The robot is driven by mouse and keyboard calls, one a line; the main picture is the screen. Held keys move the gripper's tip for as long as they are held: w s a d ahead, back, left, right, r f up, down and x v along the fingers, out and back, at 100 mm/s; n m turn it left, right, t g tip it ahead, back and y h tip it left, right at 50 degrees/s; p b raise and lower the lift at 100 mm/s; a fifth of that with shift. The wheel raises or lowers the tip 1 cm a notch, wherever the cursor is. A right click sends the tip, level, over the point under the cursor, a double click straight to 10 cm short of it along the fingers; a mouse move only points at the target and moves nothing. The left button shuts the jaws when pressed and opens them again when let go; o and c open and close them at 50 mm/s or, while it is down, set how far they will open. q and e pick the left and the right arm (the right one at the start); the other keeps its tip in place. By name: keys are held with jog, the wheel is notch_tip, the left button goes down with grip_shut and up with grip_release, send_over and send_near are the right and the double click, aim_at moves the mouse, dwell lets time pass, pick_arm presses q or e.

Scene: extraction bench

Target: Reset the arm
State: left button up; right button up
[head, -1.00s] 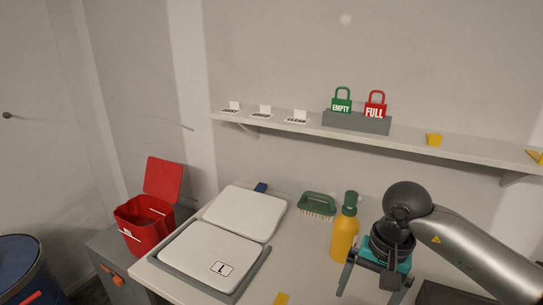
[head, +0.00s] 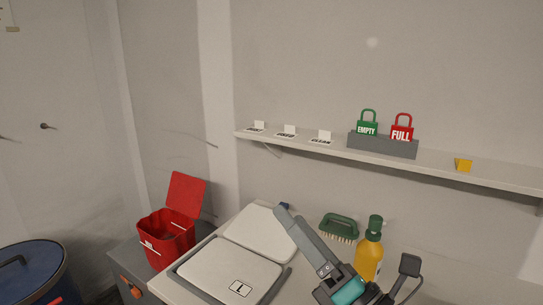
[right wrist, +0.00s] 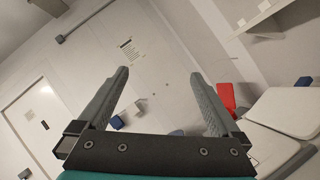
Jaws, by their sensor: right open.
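My right gripper (head: 310,248) is low in the head view, raised in front of the bench, with a grey finger pointing up and left across the white lids. In the right wrist view, the right gripper (right wrist: 159,77) has its two fingers wide apart with nothing between them. The rest of my right arm is mostly out of the head view at the bottom. My left gripper is in neither view.
The bench holds white lids (head: 225,268), a green brush (head: 340,226) and a yellow bottle (head: 368,258). A red bin (head: 167,238) stands left. The wall shelf (head: 450,177) holds a green EMPTY lock (head: 367,127) and a red FULL lock (head: 402,132). A blue drum (head: 32,272) is at far left.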

jog(key=d+f+m+g+h, duration=0.1)
jog(key=d+f+m+h, duration=1.3)
jog(key=m, duration=0.8)
jog(key=s+f+m+g, duration=0.2)
jog(key=s+f+g, duration=0.1)
jog(key=s+f, duration=0.1)
jog(key=s+f+m+g+h, duration=0.1)
jog(key=s+f+m+g, duration=0.1)
jog(key=s+f+m, duration=0.1)
jog(key=s+f+m+g, duration=0.3)
jog(key=s+f, duration=0.1)
jog(key=f, duration=0.1)
jog(key=shift+s+a+f+g+h, duration=0.1)
jog(key=shift+s+f+g+h, duration=0.2)
jog(key=shift+f, duration=0.05)
jog(key=s+a+f+m+g+y, duration=0.1)
jog(key=s+a+f+m+g, duration=0.2)
jog(key=s, duration=0.6)
jog(key=s+d+f+g+b, duration=0.1)
jog(key=s+f+g, duration=0.2)
jog(key=f, duration=2.3)
jog(key=s+d+f+g, duration=0.1)
jog(key=s+d+f, duration=0.2)
jog(key=s+f, duration=1)
jog(key=shift+s+n+b, duration=0.3)
jog(key=shift+s+b, duration=0.15)
jog(key=shift+s, duration=0.45)
